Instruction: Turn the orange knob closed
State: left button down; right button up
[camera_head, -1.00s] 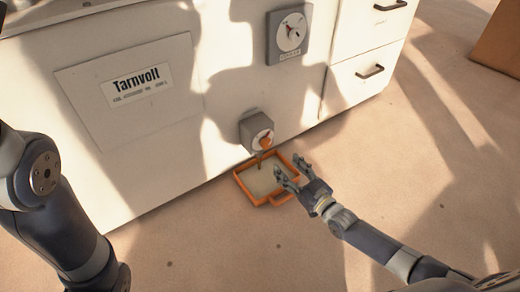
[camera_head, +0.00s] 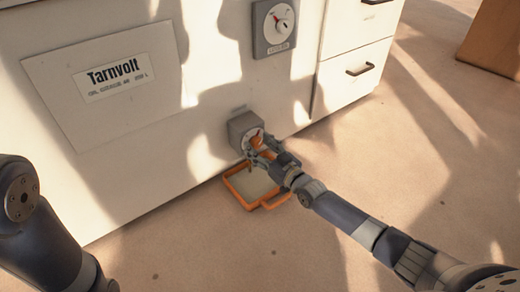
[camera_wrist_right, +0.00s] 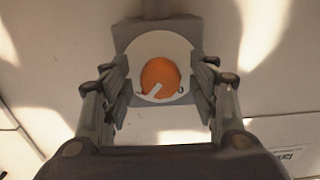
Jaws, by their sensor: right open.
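The orange knob (camera_wrist_right: 161,77) sits on a round white dial on a grey box (camera_head: 242,124) low on the white machine's front. It carries a white pointer mark, which points down and left in the right wrist view. My right gripper (camera_head: 258,146) is at the knob and partly hides it in the head view. In the right wrist view the right gripper (camera_wrist_right: 161,92) is open, with one finger on each side of the knob and gaps between. My left arm shows at the left edge of the head view, but its gripper is out of view.
An orange-rimmed tray (camera_head: 235,193) lies on the floor below the knob, close under my right gripper. Drawers (camera_head: 352,70) with handles are to the right.

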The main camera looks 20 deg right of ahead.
jog(key=c, duration=1.1)
jog(key=shift+o, duration=0.2)
jog(key=shift+r, duration=0.1)
jog(key=shift+r+n+p, duration=0.1)
jog(key=shift+n+p, duration=1.1)
jog(key=shift+n, duration=0.1)
jog(key=n+p, duration=0.2)
jog(key=n, duration=0.1)
jog(key=shift+n, duration=0.3)
jog(key=n+p, duration=0.1)
jog(key=n, duration=0.8)
jog(key=shift+n, duration=0.3)
